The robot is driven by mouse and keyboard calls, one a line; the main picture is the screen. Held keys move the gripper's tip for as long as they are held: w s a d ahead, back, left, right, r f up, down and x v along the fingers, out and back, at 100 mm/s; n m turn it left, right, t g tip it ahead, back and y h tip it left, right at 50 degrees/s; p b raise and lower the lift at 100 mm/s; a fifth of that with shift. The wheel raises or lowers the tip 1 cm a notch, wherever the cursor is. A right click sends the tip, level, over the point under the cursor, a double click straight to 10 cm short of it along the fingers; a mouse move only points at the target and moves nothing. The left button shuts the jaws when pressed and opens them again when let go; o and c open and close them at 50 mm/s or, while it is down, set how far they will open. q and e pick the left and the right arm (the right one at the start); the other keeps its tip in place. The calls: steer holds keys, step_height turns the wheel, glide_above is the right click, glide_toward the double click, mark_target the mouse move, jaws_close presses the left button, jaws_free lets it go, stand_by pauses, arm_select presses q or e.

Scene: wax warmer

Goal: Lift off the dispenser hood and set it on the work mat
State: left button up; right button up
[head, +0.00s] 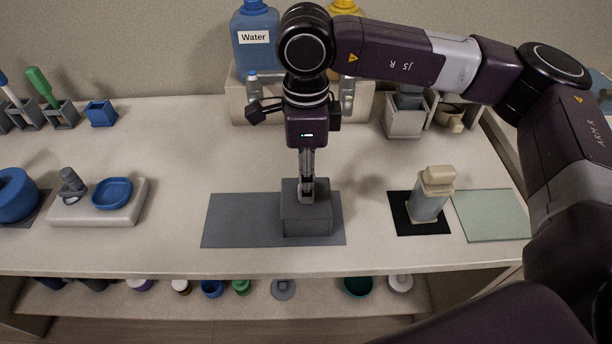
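The dispenser hood appears to be the dark grey box (306,220) at the right part of the grey work mat (240,222). It looks upright and resting on the mat, though a small gap beneath would be hard to see. My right gripper (307,192) points straight down at the middle of the hood's top. Its fingers reach the top there and look close together; whether they grip a handle is unclear. The dispenser (428,207), grey-blue with a beige head, stands uncovered on a black mat (402,225) to the right. My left gripper is not in view.
A pale green mat (492,215) lies right of the black one. A white tray (95,215) with a blue dish (112,193) stands left. Behind my arm are a raised shelf and a water jug (256,45). The counter between tray and work mat is clear.

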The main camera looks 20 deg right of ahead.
steer(key=shift+r+p, duration=1.15)
steer(key=shift+r, duration=1.5)
step_height(320, 180, up, 12)
